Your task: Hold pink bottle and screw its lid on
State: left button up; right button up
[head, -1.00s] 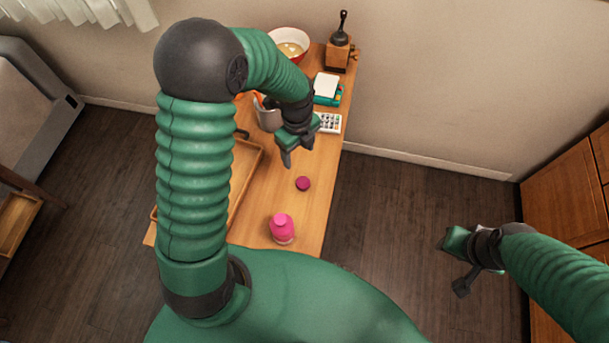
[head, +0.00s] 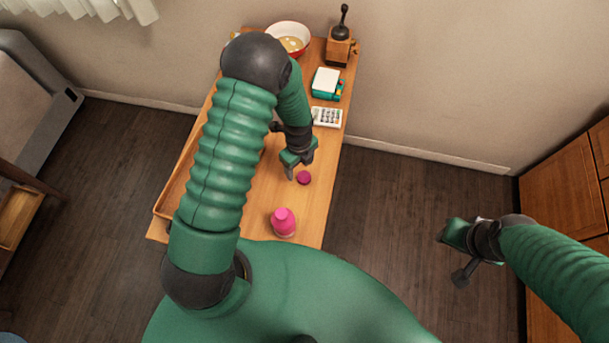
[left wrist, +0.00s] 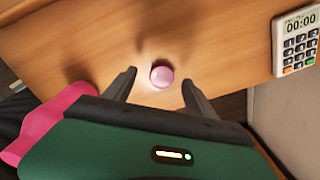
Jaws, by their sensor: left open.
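The pink bottle (head: 283,222) stands upright near the front end of the wooden table. Its round lid (head: 304,178) lies apart from it on the table, a little farther back. My left gripper (head: 297,168) is open and empty, just above and beside the lid. In the left wrist view the lid (left wrist: 161,74) shows between and slightly beyond the open fingertips (left wrist: 158,85). Part of the bottle (left wrist: 45,125) shows at the lower left there. My right gripper (head: 462,255) hangs over the floor, right of the table, with its fingers apart and nothing between them.
A wooden tray (head: 178,185) lies along the left side, partly hidden by my left arm. The table around the lid is clear.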

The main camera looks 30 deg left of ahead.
aim_at(304, 176)
pick_arm(q)
jog(key=shift+f, duration=0.25)
jog(key=f+p, duration=0.1)
jog(key=f, duration=0.1)
jog(key=d+f+p, duration=0.1)
jog(key=shift+w+d+f, duration=0.15)
jog(key=shift+f, duration=0.75)
jog(key=shift+c, duration=1.3)
jog(key=c, duration=1.1)
